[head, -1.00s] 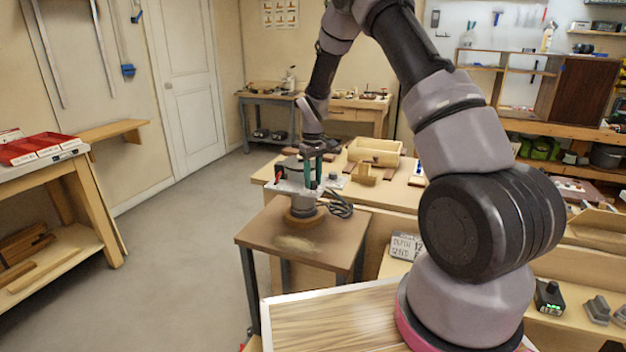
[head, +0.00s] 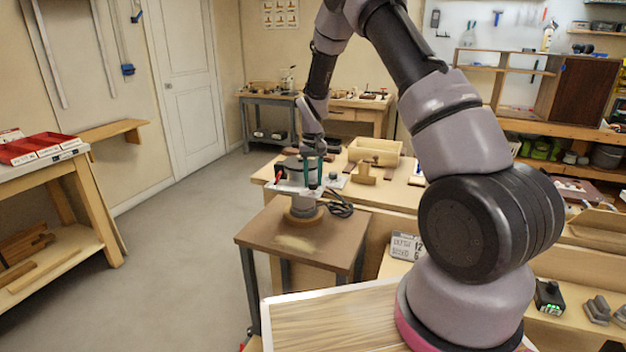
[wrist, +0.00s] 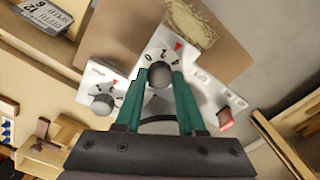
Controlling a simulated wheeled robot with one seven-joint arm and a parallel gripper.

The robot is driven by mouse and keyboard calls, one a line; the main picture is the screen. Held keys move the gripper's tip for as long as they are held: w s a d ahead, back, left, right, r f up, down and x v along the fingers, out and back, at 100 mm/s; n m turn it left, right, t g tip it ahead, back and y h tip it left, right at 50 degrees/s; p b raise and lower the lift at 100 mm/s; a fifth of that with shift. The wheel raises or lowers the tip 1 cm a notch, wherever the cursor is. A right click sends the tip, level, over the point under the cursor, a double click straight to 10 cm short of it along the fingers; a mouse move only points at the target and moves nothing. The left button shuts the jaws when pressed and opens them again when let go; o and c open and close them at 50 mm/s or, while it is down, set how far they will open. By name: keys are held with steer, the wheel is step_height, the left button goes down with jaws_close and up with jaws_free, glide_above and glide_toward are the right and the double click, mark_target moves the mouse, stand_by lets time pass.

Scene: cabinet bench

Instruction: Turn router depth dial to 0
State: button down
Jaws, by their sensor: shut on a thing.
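The router (head: 303,206) stands upright on a small brown table, with a pale control plate (wrist: 140,62) on top. In the wrist view, my gripper (wrist: 160,82) has its two green fingers shut on a round dark dial knob (wrist: 160,73). Small digits and a red triangle mark (wrist: 179,46) show on the plate beyond this knob; I cannot surely tell which digit lines up with the mark. A second grey dial (wrist: 103,99) sits to the left, free of the fingers. In the head view, my gripper (head: 313,172) points down at the router top.
A red part (wrist: 225,119) sits right of the gripper on the plate. A card (wrist: 48,17) reads DEPTH 12, SPEED 6. The brown table (head: 330,232) is otherwise mostly clear, with a dark coiled cord (head: 341,207) beside the router. A workbench with a wooden box (head: 375,152) stands behind.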

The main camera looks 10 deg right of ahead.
steer(key=m, duration=1)
steer(key=shift+m, duration=2.2)
steer(key=c, duration=0.5)
jaws_free()
